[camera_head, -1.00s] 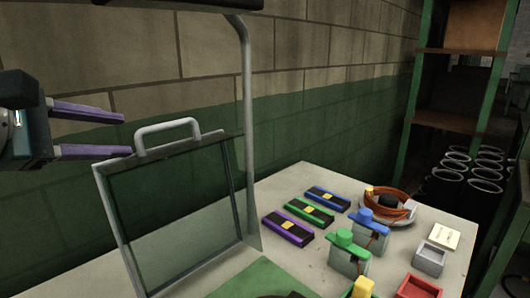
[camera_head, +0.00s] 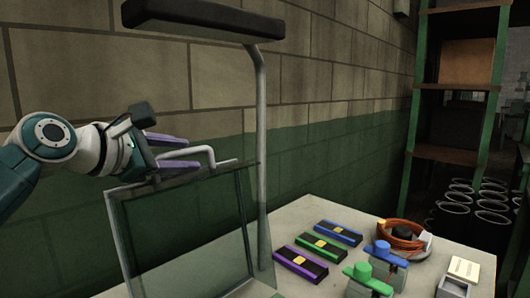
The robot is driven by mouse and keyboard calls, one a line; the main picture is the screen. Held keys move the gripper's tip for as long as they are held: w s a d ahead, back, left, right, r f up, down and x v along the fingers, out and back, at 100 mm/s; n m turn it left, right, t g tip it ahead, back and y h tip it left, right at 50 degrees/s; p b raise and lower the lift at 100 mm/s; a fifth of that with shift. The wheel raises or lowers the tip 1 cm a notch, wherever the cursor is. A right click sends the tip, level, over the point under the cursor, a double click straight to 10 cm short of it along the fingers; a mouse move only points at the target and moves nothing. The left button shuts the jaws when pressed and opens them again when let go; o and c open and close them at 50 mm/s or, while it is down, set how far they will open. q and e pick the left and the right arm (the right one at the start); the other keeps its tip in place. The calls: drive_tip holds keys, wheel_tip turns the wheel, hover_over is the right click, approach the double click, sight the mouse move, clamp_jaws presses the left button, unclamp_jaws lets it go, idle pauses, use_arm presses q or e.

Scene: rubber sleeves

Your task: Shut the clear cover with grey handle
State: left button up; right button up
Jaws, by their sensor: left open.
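The clear cover (camera_head: 185,230) is a see-through panel in a grey frame, standing raised and steeply tilted at the left of the table. Its grey handle (camera_head: 208,151) is a bent bar on the cover's top edge. My left gripper (camera_head: 194,153) is open, with its purple fingers at the handle, one above the bar and one at or below it. The fingers overlap the handle in view, and I cannot tell whether they touch it. My right gripper is not in view.
A grey post with a dark lamp head (camera_head: 200,18) rises just behind the cover. The table (camera_head: 305,218) holds purple, green and blue bars (camera_head: 318,242), green and blue clamp-like pieces (camera_head: 372,275) and an orange coil (camera_head: 400,236). A green shelf rack (camera_head: 450,100) stands at right.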

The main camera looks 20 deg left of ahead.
use_arm(q)
clamp_jaws()
idle(0.4)
idle(1.1)
